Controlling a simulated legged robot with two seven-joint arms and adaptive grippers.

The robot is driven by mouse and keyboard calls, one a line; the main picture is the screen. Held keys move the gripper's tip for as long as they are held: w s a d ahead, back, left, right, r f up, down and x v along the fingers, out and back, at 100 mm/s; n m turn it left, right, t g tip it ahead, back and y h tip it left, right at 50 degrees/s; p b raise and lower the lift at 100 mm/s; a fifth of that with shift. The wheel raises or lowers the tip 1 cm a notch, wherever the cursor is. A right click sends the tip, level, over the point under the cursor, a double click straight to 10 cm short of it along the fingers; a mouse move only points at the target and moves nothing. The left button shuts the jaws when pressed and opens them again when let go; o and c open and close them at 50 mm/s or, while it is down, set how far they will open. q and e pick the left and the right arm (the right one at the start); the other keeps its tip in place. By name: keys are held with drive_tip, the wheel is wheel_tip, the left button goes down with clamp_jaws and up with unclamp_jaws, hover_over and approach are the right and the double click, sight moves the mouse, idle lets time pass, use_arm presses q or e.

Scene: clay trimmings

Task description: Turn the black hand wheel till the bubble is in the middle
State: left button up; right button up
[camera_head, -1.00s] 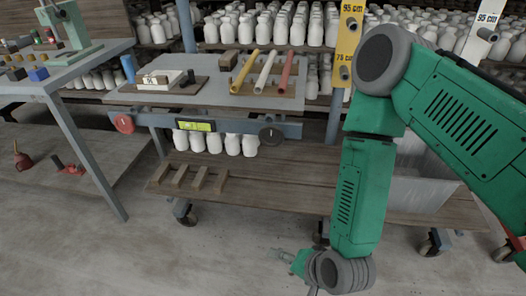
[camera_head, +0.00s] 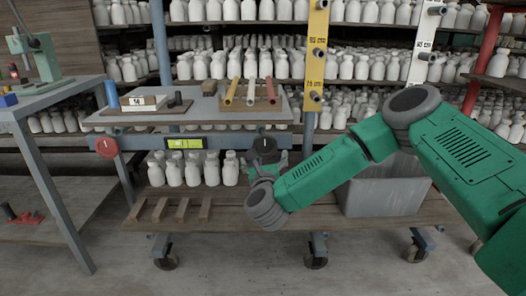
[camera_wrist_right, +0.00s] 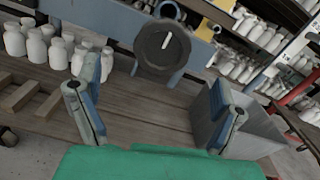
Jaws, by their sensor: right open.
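The black hand wheel (camera_head: 265,145) is on the front rail of the small table, at its right end. In the right wrist view the wheel (camera_wrist_right: 167,48) faces the camera, with a white mark near upright. The yellow-green level (camera_head: 185,143) sits on the rail to its left; its bubble is too small to place. A red hand wheel (camera_head: 107,147) is at the rail's left end. My right gripper (camera_head: 265,165) is just in front of and below the black wheel. In the right wrist view its fingers (camera_wrist_right: 158,103) are spread wide and empty, apart from the wheel. My left gripper is out of view.
The tabletop (camera_head: 225,108) carries coloured tubes (camera_head: 250,92) and a white block (camera_head: 143,102). White bottles (camera_head: 190,170) and wooden strips (camera_head: 172,210) stand on the lower shelf. A grey bin (camera_head: 385,190) is at the right, behind my arm. A yellow post (camera_head: 316,60) rises behind.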

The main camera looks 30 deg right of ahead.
sight(266, 148)
drive_tip(key=b+x, duration=0.1)
drive_tip(key=x, duration=0.2)
drive_tip(key=shift+w, duration=0.45)
drive_tip(key=w+d, duration=0.2)
drive_tip(key=w+d+b, duration=0.1)
drive_tip(key=d, duration=0.1)
drive_tip(key=shift+w+f, duration=0.3)
drive_tip(key=shift+w, duration=0.2)
drive_tip(key=shift+a+r, duration=0.3)
drive_tip(key=shift+a, duration=0.2)
drive_tip(key=c, duration=1.1)
drive_tip(key=shift+d+f, duration=0.1)
drive_tip(key=shift+d, duration=0.25)
